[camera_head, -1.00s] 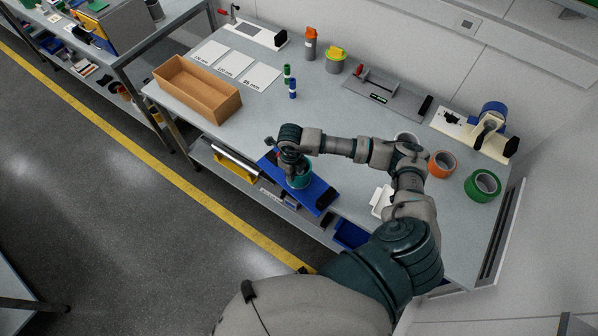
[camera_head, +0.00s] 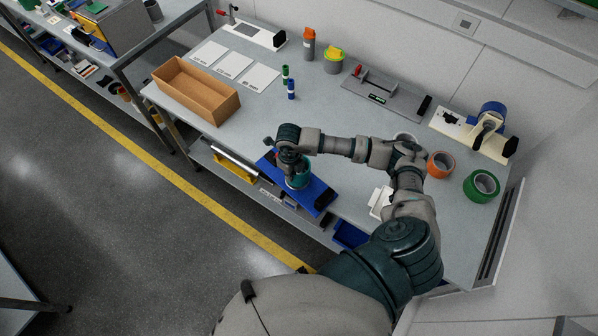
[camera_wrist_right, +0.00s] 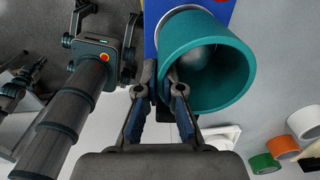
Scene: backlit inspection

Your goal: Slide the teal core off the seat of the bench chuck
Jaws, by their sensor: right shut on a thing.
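The teal core (camera_head: 298,180) is a hollow cylinder on the blue bench chuck (camera_head: 320,193) near the bench's front edge. In the wrist view the core (camera_wrist_right: 232,60) has its open end toward me, and a grey rounded seat (camera_wrist_right: 198,58) shows inside it. The blue chuck plate (camera_wrist_right: 150,30) is behind. My right gripper (camera_wrist_right: 168,78) is shut on the core's wall at its lower left; it also shows from above in the head view (camera_head: 291,160). My left gripper (camera_wrist_right: 104,28) shows in the wrist view with its fingers spread, apart from the core.
A cardboard box (camera_head: 212,107) stands left on the bench. Green tape (camera_head: 482,186), orange tape (camera_head: 440,164) and a white dish (camera_head: 380,202) lie right. A green marker (camera_head: 285,73) and a blue marker (camera_head: 291,89) stand behind. The bench's middle is clear.

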